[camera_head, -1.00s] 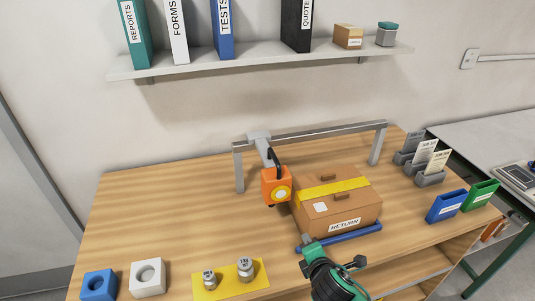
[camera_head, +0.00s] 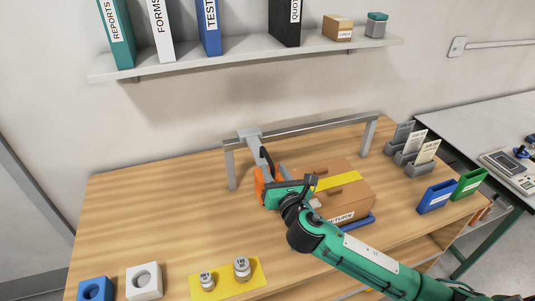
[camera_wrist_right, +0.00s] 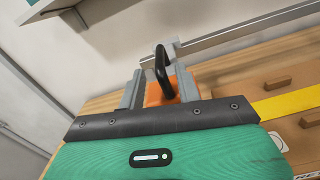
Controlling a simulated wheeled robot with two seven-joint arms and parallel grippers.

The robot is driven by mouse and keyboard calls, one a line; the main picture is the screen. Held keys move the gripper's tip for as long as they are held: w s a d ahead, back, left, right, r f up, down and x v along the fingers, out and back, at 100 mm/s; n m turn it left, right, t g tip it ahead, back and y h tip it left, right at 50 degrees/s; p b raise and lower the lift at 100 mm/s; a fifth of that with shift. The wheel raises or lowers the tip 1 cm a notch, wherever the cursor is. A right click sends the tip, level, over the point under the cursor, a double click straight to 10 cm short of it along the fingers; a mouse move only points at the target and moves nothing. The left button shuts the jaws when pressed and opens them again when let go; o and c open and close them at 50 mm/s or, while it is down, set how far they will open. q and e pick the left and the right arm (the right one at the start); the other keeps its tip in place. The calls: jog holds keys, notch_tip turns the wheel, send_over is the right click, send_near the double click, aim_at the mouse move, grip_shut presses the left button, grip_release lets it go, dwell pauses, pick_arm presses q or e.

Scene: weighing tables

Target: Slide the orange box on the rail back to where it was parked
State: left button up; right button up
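The orange box (camera_head: 259,186) hangs from a grey arm on the raised rail (camera_head: 320,127), near the rail's left end. Its black handle (camera_head: 266,158) stands up from it. My right gripper (camera_head: 273,174) is at the box and hides most of its front. In the right wrist view the two grey fingers (camera_wrist_right: 160,85) stand apart, with the black handle (camera_wrist_right: 163,70) between them and gaps on both sides. The orange box (camera_wrist_right: 156,95) shows behind the fingers. My left gripper is in neither view.
A RETURN carton (camera_head: 345,200) sits right of the orange box, partly under my right arm. Weights stand on a yellow mat (camera_head: 224,283) in front. Blue (camera_head: 96,289) and white (camera_head: 144,282) blocks stand front left. The table's left part is clear.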

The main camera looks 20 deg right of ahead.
aim_at(263, 148)
jog(key=w+p, duration=0.1)
jog(key=w, duration=0.5)
jog(key=shift+a, duration=0.1)
grip_shut()
